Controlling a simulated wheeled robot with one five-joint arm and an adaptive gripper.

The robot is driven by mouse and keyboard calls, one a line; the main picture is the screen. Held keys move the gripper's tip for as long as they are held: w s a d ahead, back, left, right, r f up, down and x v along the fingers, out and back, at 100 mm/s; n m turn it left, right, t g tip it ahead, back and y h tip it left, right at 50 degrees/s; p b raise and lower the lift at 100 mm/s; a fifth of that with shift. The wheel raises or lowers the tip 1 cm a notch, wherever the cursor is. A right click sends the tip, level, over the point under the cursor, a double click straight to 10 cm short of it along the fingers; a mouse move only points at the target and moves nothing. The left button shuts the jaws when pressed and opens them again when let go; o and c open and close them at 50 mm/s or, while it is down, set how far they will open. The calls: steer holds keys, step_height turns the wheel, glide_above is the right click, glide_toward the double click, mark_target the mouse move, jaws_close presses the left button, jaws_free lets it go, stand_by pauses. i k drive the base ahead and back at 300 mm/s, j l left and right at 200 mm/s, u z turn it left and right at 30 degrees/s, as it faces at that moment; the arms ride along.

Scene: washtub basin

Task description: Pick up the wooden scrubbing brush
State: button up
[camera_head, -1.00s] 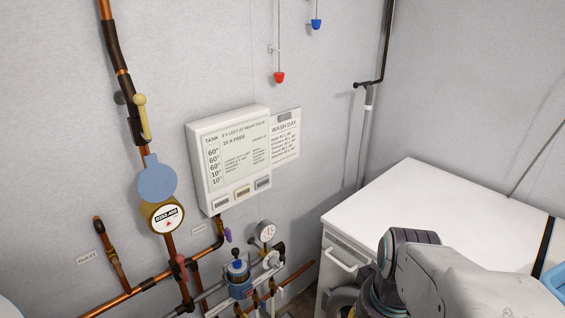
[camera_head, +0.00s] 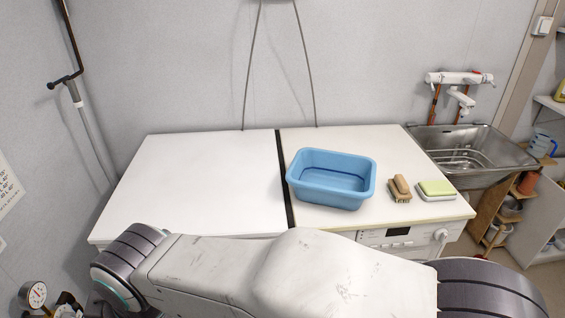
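The wooden scrubbing brush (camera_head: 400,188) lies on the white top of the right-hand machine. It is small and brown, with what look like bristles at its front. A blue plastic basin (camera_head: 331,200) stands to its left, apart from it. A green and white sponge-like block on a pale dish (camera_head: 436,190) sits close to its right. My arm crosses the bottom of the view, in front of the machines. My gripper is not in the picture.
The left white top (camera_head: 210,185) is bare. A dark gap (camera_head: 284,180) divides the two tops. A steel sink (camera_head: 470,148) with a wall tap (camera_head: 460,80) stands at the right. An open cabinet is below right. A gauge (camera_head: 33,293) shows at bottom left.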

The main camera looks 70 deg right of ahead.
mark_target(400, 188)
steer(key=z, duration=3.3)
steer(key=i+l+u, duration=0.2)
steer(key=u, duration=0.4)
steer(key=i+l+u, duration=0.1)
steer(key=l+u, duration=0.25)
steer(key=u, duration=0.2)
steer(key=l+u, duration=0.4)
steer(key=u, duration=0.2)
steer(key=l+u, duration=0.4)
steer(key=u, duration=0.2)
steer(key=l+u, duration=0.4)
steer(key=u, duration=0.15)
steer(key=k+l+u, duration=0.2)
steer(key=u, duration=0.4)
steer(key=k+l+u, duration=0.25)
steer(key=u, duration=0.35)
steer(key=k+l+u, duration=0.15)
steer(key=u, duration=0.4)
steer(key=k, duration=0.1)
